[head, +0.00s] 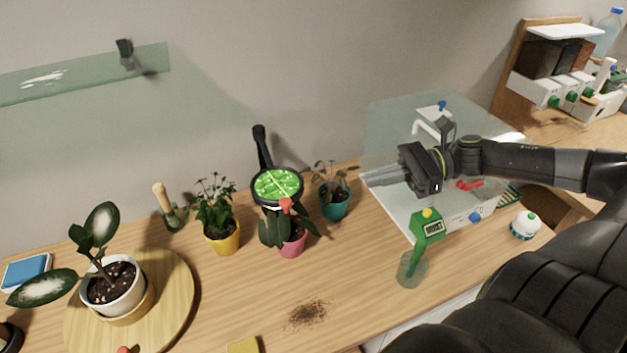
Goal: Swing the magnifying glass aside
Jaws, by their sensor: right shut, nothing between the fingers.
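The magnifying glass (277,186) is a round lens in a dark rim on a black arm (262,148) that rises at the wall. A red knob (286,205) sits at its lower rim. From this view the lens lies over the upper part of the plant in the pink pot (291,243), and green leaf shows enlarged through it. My right gripper (366,179) is shut and empty, to the right of the lens and apart from it, in front of the clear-lidded box. My left gripper is not in view.
Plants in a yellow pot (222,238) and a teal pot (334,206) flank the pink one. A large potted plant stands on a round wooden board (178,297) at left. Spilled soil (307,314) lies at front.

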